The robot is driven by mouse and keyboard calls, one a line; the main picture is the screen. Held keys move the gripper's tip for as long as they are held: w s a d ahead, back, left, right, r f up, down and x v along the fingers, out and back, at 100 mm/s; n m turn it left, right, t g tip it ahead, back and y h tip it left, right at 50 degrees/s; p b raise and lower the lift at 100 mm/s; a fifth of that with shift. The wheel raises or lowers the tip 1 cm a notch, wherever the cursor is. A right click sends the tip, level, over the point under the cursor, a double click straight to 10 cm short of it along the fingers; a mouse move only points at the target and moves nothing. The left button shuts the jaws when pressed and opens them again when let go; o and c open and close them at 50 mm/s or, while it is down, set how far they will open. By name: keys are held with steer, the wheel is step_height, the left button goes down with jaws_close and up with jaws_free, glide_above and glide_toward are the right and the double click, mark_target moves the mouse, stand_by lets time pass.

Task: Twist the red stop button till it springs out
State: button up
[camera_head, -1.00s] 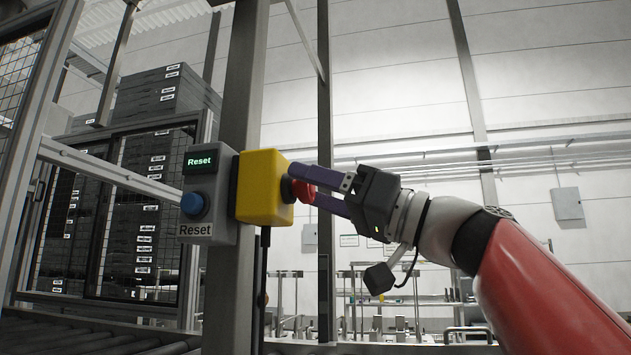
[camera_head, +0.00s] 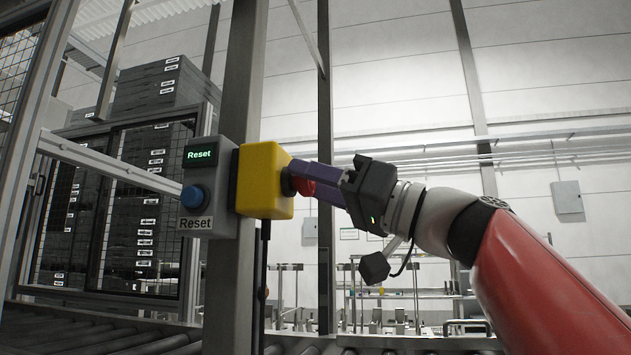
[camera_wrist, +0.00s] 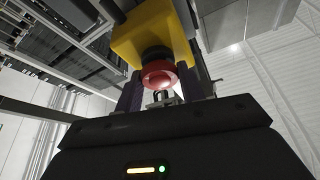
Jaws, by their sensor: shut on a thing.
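The red stop button (camera_head: 304,187) sticks out of the right side of a yellow box (camera_head: 262,180) fixed to a grey post. In the wrist view the red button (camera_wrist: 160,75) sits on a dark collar below the yellow box (camera_wrist: 152,36). My gripper (camera_head: 312,185) has its two purple fingers on either side of the button and is shut on it. In the wrist view the fingers (camera_wrist: 163,96) flank the button's rim. Part of the button is hidden behind the fingers in the head view.
A grey panel with a blue button (camera_head: 194,197) and a lit green Reset display (camera_head: 201,153) is left of the yellow box. The grey post (camera_head: 238,90) stands behind. Rollers (camera_head: 110,340) run along the bottom.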

steer(key=shift+s+r+m+t+h+p, duration=0.1)
steer(key=shift+m+t+h+p, duration=0.4)
steer(key=shift+m, duration=0.95)
steer(key=shift+f+m+t+h+p, duration=0.1)
steer(key=shift+m+t+h+p, duration=0.45)
steer(key=shift+m, duration=0.85)
steer(key=shift+s+r+m+t+h+p, duration=0.1)
steer(key=shift+m+t+h+p, duration=0.4)
steer(key=shift+m, duration=0.95)
steer(key=shift+w, duration=0.1)
steer(key=o, duration=1)
steer(key=shift+b, duration=0.3)
steer(key=b+v, duration=0.1)
steer(key=v, duration=0.6)
steer(key=shift+s+d+b, duration=0.3)
steer(key=shift+b, duration=0.05)
